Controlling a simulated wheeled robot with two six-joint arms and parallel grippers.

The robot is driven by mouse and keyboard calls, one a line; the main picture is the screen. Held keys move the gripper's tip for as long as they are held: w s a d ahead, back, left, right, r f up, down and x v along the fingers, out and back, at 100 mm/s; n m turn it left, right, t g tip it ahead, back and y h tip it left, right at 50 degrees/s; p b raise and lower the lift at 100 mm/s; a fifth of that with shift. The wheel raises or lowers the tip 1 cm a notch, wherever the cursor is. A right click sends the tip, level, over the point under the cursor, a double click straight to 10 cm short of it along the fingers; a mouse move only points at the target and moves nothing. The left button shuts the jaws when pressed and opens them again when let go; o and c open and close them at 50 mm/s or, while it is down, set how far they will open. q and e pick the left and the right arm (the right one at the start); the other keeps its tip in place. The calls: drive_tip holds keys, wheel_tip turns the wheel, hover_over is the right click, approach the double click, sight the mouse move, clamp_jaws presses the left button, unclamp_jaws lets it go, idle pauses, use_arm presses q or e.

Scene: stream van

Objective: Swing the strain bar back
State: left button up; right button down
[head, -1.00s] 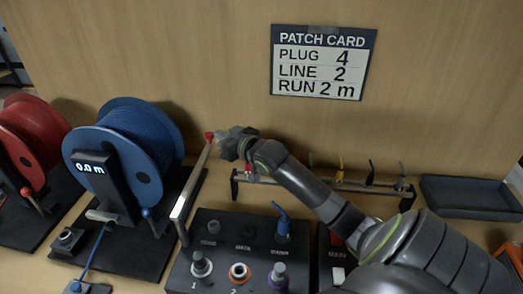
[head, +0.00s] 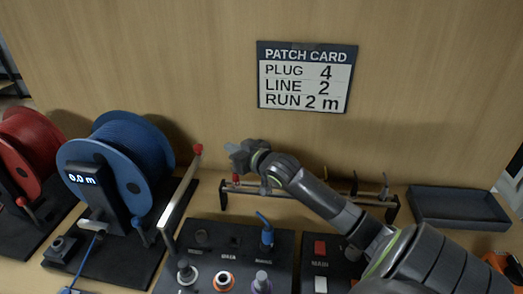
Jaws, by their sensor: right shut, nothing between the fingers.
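The strain bar (head: 178,199) is a pale metal bar with a red knob (head: 198,149) at its upper end. It stands tilted between the blue cable reel (head: 123,150) and the black patch panel (head: 205,262), with its top leaning right and toward the back wall. My right gripper (head: 234,155) is shut and empty. It is just right of the red knob, with a visible gap between them. My left gripper is not in view.
A rack (head: 310,197) with several small plugs runs below my right arm. A red reel (head: 28,155) stands at the far left. A dark tray (head: 458,207) is at the right. The patch card (head: 306,78) hangs on the wooden wall.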

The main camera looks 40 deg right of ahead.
drive_tip(key=shift+s+d+f, duration=0.15)
drive_tip(key=shift+s+d, duration=0.05)
drive_tip(key=shift+d, duration=0.05)
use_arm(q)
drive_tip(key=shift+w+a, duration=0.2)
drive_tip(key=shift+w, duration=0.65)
use_arm(e)
drive_tip(key=s+d+r, duration=0.1)
drive_tip(key=s+d, duration=0.2)
drive_tip(key=s, duration=0.2)
drive_tip(key=shift+s, duration=0.2)
